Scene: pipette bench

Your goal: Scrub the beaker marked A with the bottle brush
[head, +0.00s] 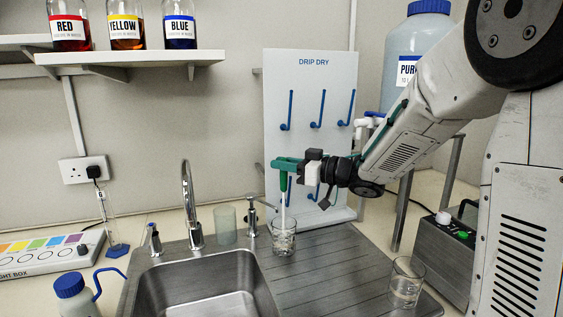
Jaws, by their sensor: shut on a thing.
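My gripper (284,164) is at the middle of the head view, in front of the drip board. It is shut on the bottle brush (283,183), which hangs upright with its green handle at the top. The brush's pale lower part reaches down into a clear glass beaker (284,240) on the ribbed drainer, just right of the sink. Whether the bristles touch the glass cannot be told. A second clear beaker (406,284) stands at the drainer's right side, apart from my gripper. The letters on both beakers are too small to read.
The sink (205,285) has a tall tap (191,205) behind it. A greenish cup (225,225) stands beside the tap. The DRIP DRY board (335,90) with blue pegs rises behind my gripper. A blue-capped wash bottle (75,297) is front left. The drainer between the beakers is clear.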

